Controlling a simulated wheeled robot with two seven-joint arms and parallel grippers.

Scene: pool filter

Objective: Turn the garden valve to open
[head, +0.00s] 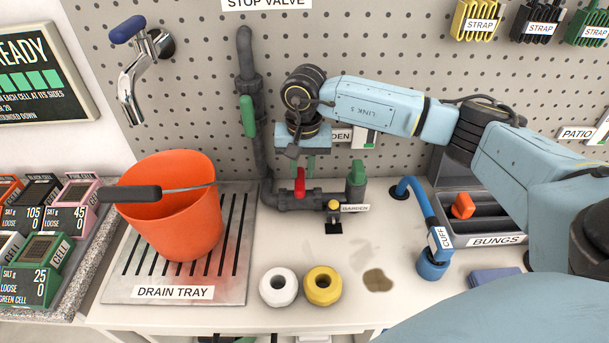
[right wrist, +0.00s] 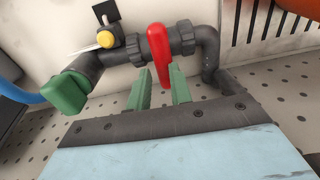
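The garden valve has a red lever (head: 300,183) on a grey pipe run low on the pegboard, beside a GARDEN label (head: 355,208). The lever points upward in the head view. My right gripper (head: 297,166) comes down from above with its two green fingers apart. In the right wrist view the red lever (right wrist: 160,52) reaches toward the gap between the open fingers (right wrist: 161,92). I cannot tell whether the fingers touch it. My left gripper is not in view.
A grey pipe with a green stop-valve handle (head: 248,115) rises left of my gripper. An orange bucket (head: 172,215) stands on the drain tray (head: 235,285). White and yellow rings (head: 322,286) lie in front.

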